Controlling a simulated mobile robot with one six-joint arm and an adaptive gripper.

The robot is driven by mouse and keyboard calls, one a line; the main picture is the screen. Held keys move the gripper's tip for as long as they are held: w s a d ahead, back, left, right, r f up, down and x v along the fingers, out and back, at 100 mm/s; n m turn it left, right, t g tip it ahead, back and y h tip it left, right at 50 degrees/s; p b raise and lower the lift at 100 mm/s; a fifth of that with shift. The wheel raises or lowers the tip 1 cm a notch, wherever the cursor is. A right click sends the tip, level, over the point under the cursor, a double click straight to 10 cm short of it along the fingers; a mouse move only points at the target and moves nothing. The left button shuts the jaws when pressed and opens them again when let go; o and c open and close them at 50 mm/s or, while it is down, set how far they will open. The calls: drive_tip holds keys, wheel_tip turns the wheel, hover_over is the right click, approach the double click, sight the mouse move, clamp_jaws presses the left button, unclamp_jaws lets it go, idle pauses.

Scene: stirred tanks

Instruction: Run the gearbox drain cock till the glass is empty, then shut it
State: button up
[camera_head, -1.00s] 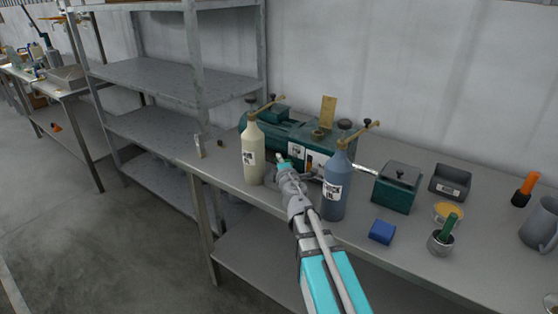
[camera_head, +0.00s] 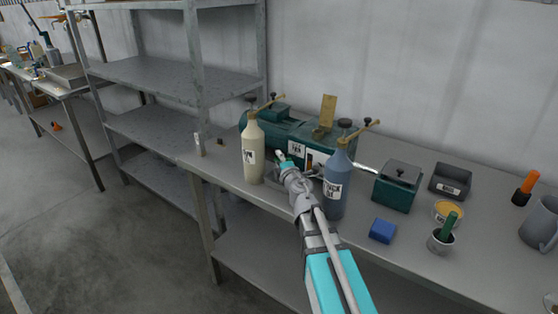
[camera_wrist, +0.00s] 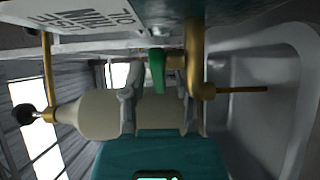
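The dark green gearbox (camera_head: 310,140) stands at the back of the bench, with white labels on its front. A small amber patch (camera_head: 309,162) shows on its front; I cannot tell whether it is the glass or read a level. In the wrist view, brass pipework (camera_wrist: 195,70) carries a green lever (camera_wrist: 158,72), seemingly the drain cock. My gripper (camera_head: 281,157) is low at the gearbox front, between two bottles. Contact is not clear, and no flow is visible.
A cream bottle (camera_head: 253,150) stands left of my gripper and a blue bottle (camera_head: 336,185) close on the right. A pale tray (camera_wrist: 265,90) fills the wrist view's right. A green lidded box (camera_head: 397,190), blue block (camera_head: 383,230) and grey bin (camera_head: 450,181) stand further right.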

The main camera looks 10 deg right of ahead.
drive_tip(key=shift+w+m+h, duration=0.2)
drive_tip(key=shift+m+h, duration=0.3)
drive_tip(key=shift+h, duration=0.3)
drive_tip(key=shift+w+d+m+h, duration=0.15)
drive_tip(key=shift+m+h, duration=0.4)
drive_tip(key=shift+h, duration=0.3)
drive_tip(key=shift+w+a+m+h, duration=0.15)
drive_tip(key=shift+m+h, duration=0.4)
drive_tip(key=shift+h, duration=0.3)
drive_tip(key=shift+w+d+m+g+h, duration=0.15)
drive_tip(key=shift+m+h, duration=0.3)
drive_tip(key=shift+h, duration=0.25)
drive_tip(key=shift+w+d+m+g+h, duration=0.1)
drive_tip(key=shift+m+g+h, duration=0.1)
drive_tip(key=shift+m+h, duration=0.4)
drive_tip(key=shift+w+d+m+g+h, duration=0.15)
drive_tip(key=shift+m+h, duration=0.2)
drive_tip(key=shift+h, duration=0.45)
drive_tip(key=shift+s+h, duration=0.1)
drive_tip(key=shift+h, duration=0.2)
